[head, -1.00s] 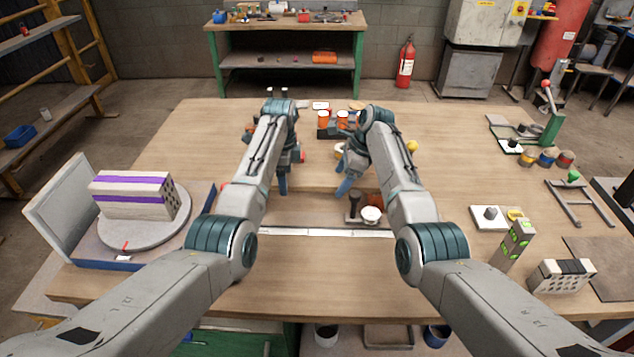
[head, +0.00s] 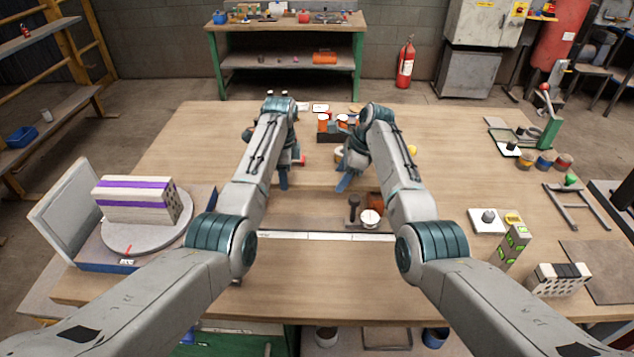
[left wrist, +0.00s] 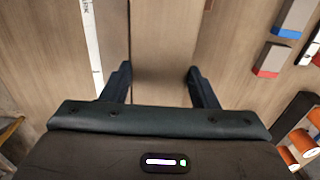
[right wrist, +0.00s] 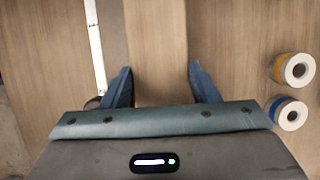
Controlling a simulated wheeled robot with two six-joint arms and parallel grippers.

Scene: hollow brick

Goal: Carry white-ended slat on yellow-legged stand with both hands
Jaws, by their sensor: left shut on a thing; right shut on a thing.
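My left gripper (head: 284,181) and right gripper (head: 346,182) both reach down over the far middle of the table. A plain wooden slat (head: 316,174) runs crosswise between them in the head view. In the left wrist view the slat (left wrist: 163,60) lies between the two dark fingers. In the right wrist view the slat (right wrist: 157,50) lies between the blue fingers. Both grippers are shut on it. I cannot make out its white ends, which my arms or the frame edges hide.
A purple-striped brick (head: 135,211) sits on a round turntable (head: 120,238) at left. A white strip (head: 325,236) lies across the table nearer to me. A dark-handled tool (head: 353,208) and orange containers (head: 323,122) stand close by. The near table middle is clear.

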